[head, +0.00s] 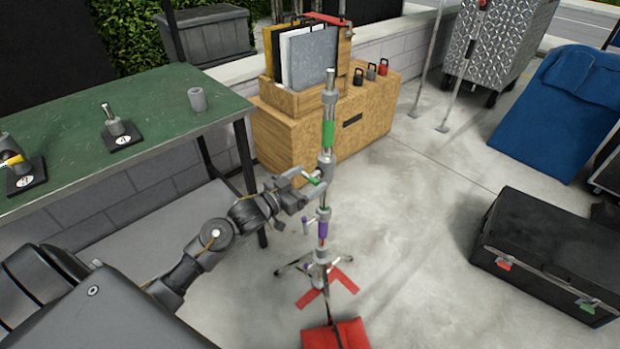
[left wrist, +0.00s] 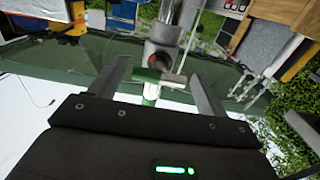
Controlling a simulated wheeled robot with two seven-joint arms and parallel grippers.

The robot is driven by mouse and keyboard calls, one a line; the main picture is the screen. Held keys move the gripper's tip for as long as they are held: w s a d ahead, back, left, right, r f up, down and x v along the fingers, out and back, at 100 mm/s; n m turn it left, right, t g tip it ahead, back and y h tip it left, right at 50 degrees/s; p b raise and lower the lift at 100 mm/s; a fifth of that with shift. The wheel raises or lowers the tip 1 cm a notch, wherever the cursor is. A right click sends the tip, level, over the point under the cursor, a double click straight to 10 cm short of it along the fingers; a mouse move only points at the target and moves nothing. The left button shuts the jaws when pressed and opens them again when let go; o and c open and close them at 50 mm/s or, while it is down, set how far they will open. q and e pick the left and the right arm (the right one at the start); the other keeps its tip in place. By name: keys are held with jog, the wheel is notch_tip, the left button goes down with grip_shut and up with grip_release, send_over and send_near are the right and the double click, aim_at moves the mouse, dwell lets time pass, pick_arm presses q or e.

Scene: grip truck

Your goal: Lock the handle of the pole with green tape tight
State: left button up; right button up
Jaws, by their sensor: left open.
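The upright metal stand has a pole with green tape (head: 329,134) on its upper part and purple tape (head: 323,229) lower down. A handle with a green end (head: 316,181) sticks out from the collar below the green tape. My left gripper (head: 312,186) is open at this handle, with its fingers apart around it. In the left wrist view the green-marked handle (left wrist: 148,75) shows between the two spread fingers of the left gripper (left wrist: 158,84). Whether a finger touches it cannot be told. My right gripper is not in view.
A green-topped table (head: 150,95) stands at the left with small black-based parts and a grey cylinder (head: 197,99). A wooden crate (head: 365,120) stands behind the pole. A red sandbag (head: 345,336) lies at the stand's foot. A black case (head: 545,250) is at the right.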

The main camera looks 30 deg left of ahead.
pick_arm(q)
jog(key=shift+w+d, duration=0.2)
jog(key=shift+w, duration=0.45)
jog(key=c, duration=1)
